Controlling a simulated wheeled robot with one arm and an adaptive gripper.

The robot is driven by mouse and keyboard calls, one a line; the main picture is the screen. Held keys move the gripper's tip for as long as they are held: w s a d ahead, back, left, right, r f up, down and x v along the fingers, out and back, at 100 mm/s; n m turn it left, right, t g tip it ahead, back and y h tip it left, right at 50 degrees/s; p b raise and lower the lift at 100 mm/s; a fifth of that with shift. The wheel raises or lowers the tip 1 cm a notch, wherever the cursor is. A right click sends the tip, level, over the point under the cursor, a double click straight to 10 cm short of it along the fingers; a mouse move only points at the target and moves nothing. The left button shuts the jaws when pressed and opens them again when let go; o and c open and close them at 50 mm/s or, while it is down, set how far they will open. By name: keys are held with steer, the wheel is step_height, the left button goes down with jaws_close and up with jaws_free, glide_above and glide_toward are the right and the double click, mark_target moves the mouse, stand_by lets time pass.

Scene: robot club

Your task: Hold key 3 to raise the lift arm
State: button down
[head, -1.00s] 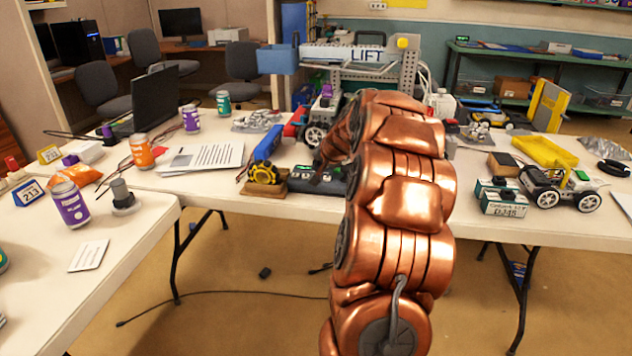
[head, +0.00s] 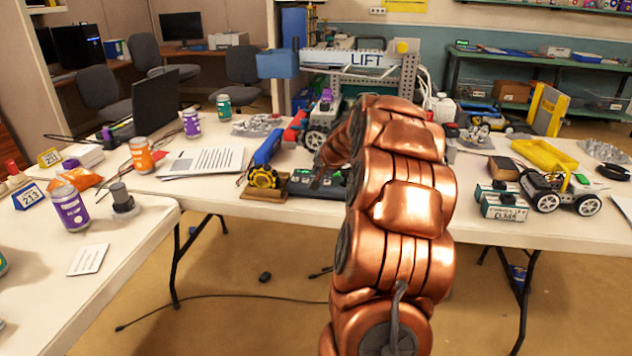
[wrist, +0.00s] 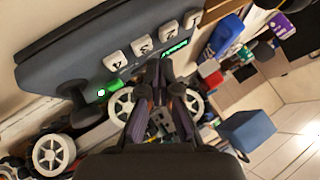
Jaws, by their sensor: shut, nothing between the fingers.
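A dark control pad (head: 331,190) lies near the front edge of the middle table, partly behind my arm. The wrist view shows its row of white keys upside down, with key 3 (wrist: 142,47) between key 4 (wrist: 116,60) and key 2 (wrist: 168,31). My gripper (wrist: 160,74) is shut and empty. Its tips are over the pad, close to the key row and beside a green display (wrist: 175,49). I cannot tell whether they touch the pad. The lift (head: 366,59) stands behind, with a blue bin (head: 278,64) held at its left end.
A yellow-wheeled device (head: 263,178) with a blue block sits just left of the pad. White-wheeled vehicles stand behind the pad (head: 318,137) and at right (head: 562,190). Cables trail over the floor.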

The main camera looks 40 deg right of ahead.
steer(key=shift+f, duration=0.1)
stand_by(0.4)
steer(key=shift+f, duration=0.35)
steer(key=shift+f, duration=0.4)
stand_by(1.5)
stand_by(1.8)
steer(key=shift+r+p, duration=0.35)
steer(key=shift+r, duration=0.5)
steer(key=shift+r+p, duration=1.55)
steer(key=shift+r, duration=1)
steer(key=shift+w, duration=0.1)
